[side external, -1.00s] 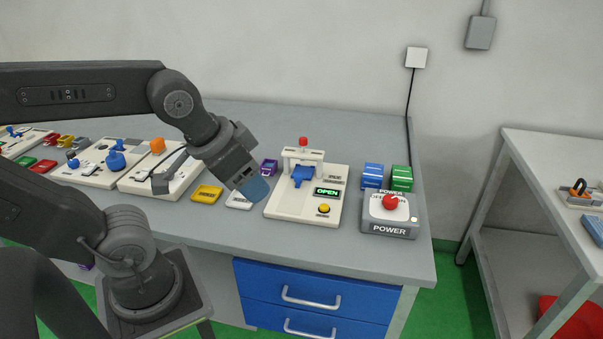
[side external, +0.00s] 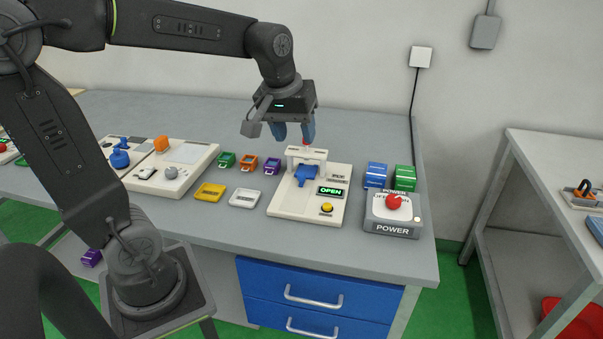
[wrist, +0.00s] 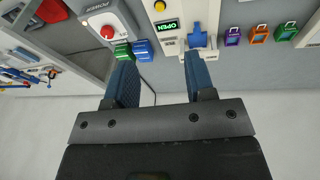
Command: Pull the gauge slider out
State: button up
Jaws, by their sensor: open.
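The gauge station (side external: 281,210) is a cream base plate with a small white bridge, a green "OPEN" display (side external: 331,191) and a yellow button (side external: 326,208). A blue slider piece (side external: 306,175) sits at the bridge and points toward the front; it also shows in the wrist view (wrist: 197,37). A red knob (side external: 306,143) on top of the bridge is partly hidden by a finger. My gripper (side external: 294,132) is open and empty, with blue fingers pointing down, above and slightly behind the bridge. In the wrist view its fingers (wrist: 160,75) are spread apart.
Purple (side external: 272,166), orange (side external: 247,163) and green (side external: 227,160) tags lie left of the station.

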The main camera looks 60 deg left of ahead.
jog(key=w+a+f+n+g, duration=0.2)
jog(key=w+a+f+n, duration=0.2)
jog(key=w+a+n, duration=0.35)
jog(key=n+g, duration=0.1)
jog(key=n, duration=0.2)
send_over(301, 174)
notch_tip(301, 174, down, 7)
jog(key=shift+h, duration=0.3)
notch_tip(301, 174, down, 13)
jog(key=shift+w+r, duration=0.1)
jog(key=shift+r, duration=0.1)
jog(key=shift+c, duration=0.2)
grip_shut()
